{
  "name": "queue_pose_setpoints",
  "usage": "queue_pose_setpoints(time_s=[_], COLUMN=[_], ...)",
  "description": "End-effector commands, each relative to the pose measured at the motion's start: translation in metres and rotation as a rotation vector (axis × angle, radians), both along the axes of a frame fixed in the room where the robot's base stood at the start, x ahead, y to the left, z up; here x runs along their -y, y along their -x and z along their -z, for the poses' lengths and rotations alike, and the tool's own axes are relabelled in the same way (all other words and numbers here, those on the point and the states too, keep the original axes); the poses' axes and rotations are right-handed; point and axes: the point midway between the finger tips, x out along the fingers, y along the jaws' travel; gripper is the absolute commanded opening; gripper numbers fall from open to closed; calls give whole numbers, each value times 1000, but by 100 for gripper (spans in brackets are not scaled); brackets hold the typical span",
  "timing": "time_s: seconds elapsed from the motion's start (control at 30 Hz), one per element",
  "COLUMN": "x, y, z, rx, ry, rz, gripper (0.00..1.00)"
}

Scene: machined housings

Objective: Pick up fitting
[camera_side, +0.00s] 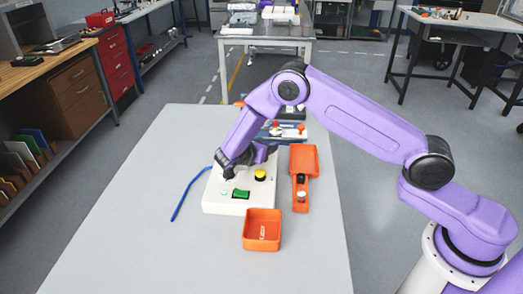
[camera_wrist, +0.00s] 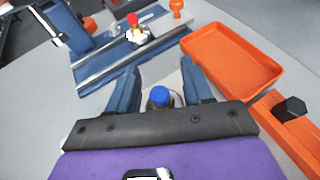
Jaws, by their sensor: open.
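My gripper (camera_side: 230,170) points down over the back left part of a white box (camera_side: 238,208). In the wrist view its two blue-grey fingers (camera_wrist: 161,88) are apart. A small round part with a blue top (camera_wrist: 160,96) shows between them, with a gap on each side. In the side view my gripper hides this part. I cannot tell for sure which piece is the fitting. An orange-red piece (camera_wrist: 177,9) stands beyond the fingers, and a red-topped piece (camera_wrist: 133,20) stands on a blue fixture with metal rails.
The white box carries a yellow button (camera_side: 260,174) and a green switch (camera_side: 241,194). An orange bin (camera_side: 262,243) stands in front. An orange tray-like holder (camera_side: 303,158) with a black knob (camera_side: 300,179) lies right. A blue rod (camera_side: 189,197) lies left. The front left tabletop is clear.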

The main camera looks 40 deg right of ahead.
Motion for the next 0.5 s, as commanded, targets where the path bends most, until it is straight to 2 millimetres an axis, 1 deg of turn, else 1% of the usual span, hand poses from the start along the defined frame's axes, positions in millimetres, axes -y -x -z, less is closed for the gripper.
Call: queue_pose_setpoints(time_s=[0.03, 0.07, 0.1, 0.17, 0.2, 0.5], x=[0, 0, 0, 0, 0, -1], y=[0, 0, 0, 0, 0, 0], z=[0, 0, 0, 0, 0, -1], rx=[0, 0, 0, 0, 0, 1], ry=[0, 0, 0, 0, 0, 0], rz=[0, 0, 0, 0, 0, 0], gripper=[47, 38, 24, 5, 0, 0])
